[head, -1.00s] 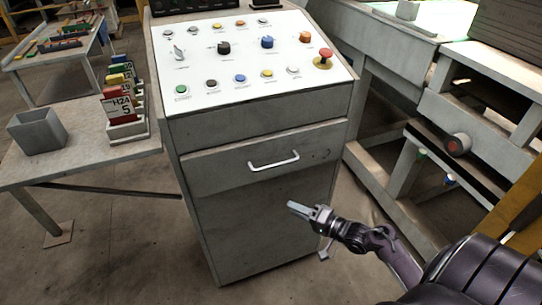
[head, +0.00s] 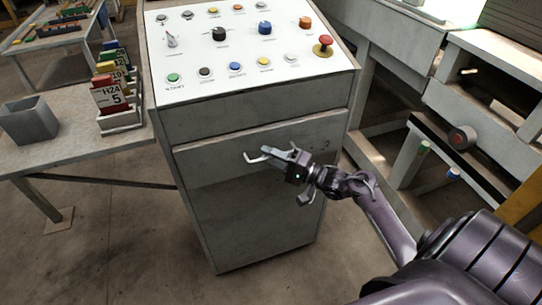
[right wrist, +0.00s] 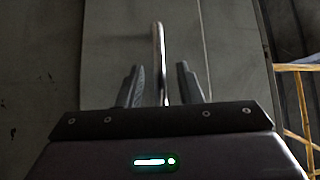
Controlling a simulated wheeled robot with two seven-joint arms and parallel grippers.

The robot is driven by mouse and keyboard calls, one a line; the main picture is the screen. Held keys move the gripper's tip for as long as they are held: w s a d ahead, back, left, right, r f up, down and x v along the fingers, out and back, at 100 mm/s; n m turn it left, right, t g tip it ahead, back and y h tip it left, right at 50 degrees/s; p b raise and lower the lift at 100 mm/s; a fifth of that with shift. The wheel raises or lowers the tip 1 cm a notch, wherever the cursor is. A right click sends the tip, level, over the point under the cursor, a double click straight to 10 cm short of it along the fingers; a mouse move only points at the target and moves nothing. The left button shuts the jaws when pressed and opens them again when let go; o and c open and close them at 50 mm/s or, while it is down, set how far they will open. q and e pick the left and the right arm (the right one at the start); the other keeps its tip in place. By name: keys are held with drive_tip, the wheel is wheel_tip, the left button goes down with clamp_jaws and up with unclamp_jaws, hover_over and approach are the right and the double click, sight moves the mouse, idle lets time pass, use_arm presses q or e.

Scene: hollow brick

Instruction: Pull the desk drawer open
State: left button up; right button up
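The desk drawer (head: 225,158) is the grey front panel below the control panel, and it looks closed. Its pale bar handle (head: 256,158) is partly hidden by my right gripper (head: 280,153), which is at the handle's right part. In the right wrist view the handle (right wrist: 158,45) runs between the two open fingers of the gripper (right wrist: 160,88), with a gap on each side. My left gripper is in neither view.
The sloped control panel (head: 200,55) with knobs and a red button (head: 323,46) is above the drawer. A table (head: 60,155) with a grey bin (head: 30,122) stands left. A workbench (head: 440,110) stands right.

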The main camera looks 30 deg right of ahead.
clamp_jaws()
idle(0.3)
